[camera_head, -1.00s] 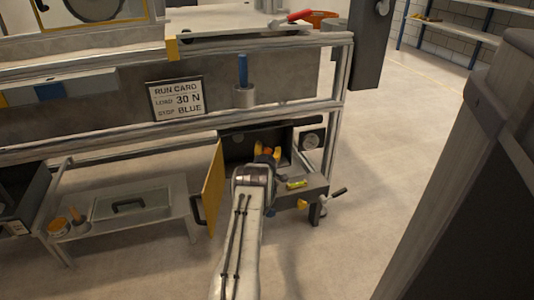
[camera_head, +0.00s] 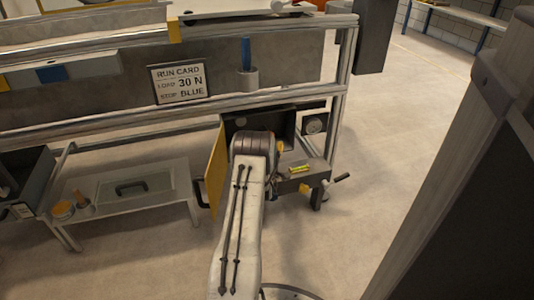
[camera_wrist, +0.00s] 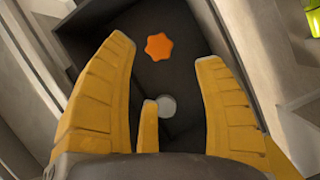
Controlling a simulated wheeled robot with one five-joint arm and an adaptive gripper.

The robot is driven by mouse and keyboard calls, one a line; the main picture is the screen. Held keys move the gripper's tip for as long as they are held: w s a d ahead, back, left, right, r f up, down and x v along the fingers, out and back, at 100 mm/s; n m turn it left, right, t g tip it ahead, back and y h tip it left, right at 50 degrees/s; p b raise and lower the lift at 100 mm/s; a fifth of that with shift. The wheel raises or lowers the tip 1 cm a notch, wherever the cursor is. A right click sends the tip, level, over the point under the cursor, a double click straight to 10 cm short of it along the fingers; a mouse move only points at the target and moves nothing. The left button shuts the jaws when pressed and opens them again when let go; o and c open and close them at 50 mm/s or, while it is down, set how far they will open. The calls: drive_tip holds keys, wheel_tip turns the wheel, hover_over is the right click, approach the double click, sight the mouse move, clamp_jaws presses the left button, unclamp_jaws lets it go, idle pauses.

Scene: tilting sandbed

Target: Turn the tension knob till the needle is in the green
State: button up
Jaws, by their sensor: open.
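The orange star-shaped knob (camera_wrist: 159,46) shows in the wrist view, on the dark inside of an open box. My gripper (camera_wrist: 164,52) is open, its yellow fingers spread on either side below the knob, with clear space around the knob. I cannot tell how far the knob is in depth. In the head view my arm hides the knob and most of the gripper, in front of the dark box (camera_head: 290,120).
A yellow door (camera_head: 215,170) stands open at the box's left. A yellow-green level (camera_head: 299,168) lies on the ledge at right, above a crank handle (camera_head: 338,180). A pale grey disc (camera_wrist: 167,106) sits below the knob. A frame rail (camera_head: 200,115) runs above.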

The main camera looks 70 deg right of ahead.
drive_tip(key=shift+v, duration=1.8)
